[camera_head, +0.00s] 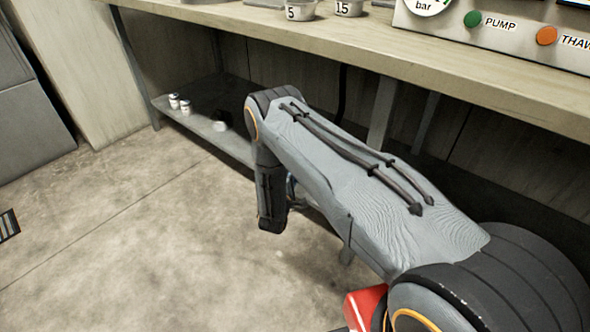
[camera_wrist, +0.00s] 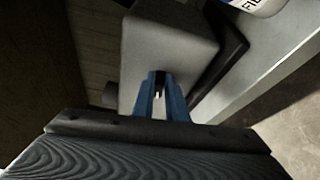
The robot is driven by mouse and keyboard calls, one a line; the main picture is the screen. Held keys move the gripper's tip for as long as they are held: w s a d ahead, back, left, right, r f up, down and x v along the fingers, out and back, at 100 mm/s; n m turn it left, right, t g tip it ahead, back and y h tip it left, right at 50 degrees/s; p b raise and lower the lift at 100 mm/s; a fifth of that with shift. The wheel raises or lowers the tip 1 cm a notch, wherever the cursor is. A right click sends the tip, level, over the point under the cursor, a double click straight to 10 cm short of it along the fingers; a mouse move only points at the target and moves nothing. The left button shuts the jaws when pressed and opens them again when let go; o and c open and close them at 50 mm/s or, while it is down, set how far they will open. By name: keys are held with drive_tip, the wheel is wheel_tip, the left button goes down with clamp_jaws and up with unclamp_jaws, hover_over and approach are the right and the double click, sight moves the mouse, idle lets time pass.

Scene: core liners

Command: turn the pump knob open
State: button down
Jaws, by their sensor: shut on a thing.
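In the wrist view my gripper (camera_wrist: 159,80) has its two blue fingers close together against a grey block (camera_wrist: 165,40). They are shut on a small part at the block's face. That part is mostly hidden between the fingers, so I cannot make out its shape or confirm it as the pump knob. In the head view my arm reaches down below the bench edge and hides most of the gripper. A round green light or button (camera_head: 472,19) labelled PUMP is on the panel (camera_head: 500,45) above.
A dark angled bar (camera_wrist: 222,65) runs beside the block, with a pale ledge (camera_wrist: 270,80) to its right. A white labelled container (camera_wrist: 262,6) is at the top. The bench (camera_head: 340,50) overhangs a low shelf (camera_head: 205,122) with small cans.

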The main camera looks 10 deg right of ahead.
drive_tip(key=shift+w+d+f+m, duration=0.1)
drive_tip(key=shift+w+d+m, duration=0.15)
drive_tip(key=shift+m, duration=0.55)
drive_tip(key=c, duration=1.8)
unclamp_jaws()
drive_tip(key=shift+o, duration=0.2)
drive_tip(key=shift+t, duration=0.3)
drive_tip(key=shift+d, duration=0.1)
drive_tip(key=shift+s+a, duration=0.1)
drive_tip(key=shift+a, duration=0.2)
drive_tip(key=shift+f, duration=0.1)
drive_tip(key=p+v, duration=0.2)
drive_tip(key=v, duration=0.6)
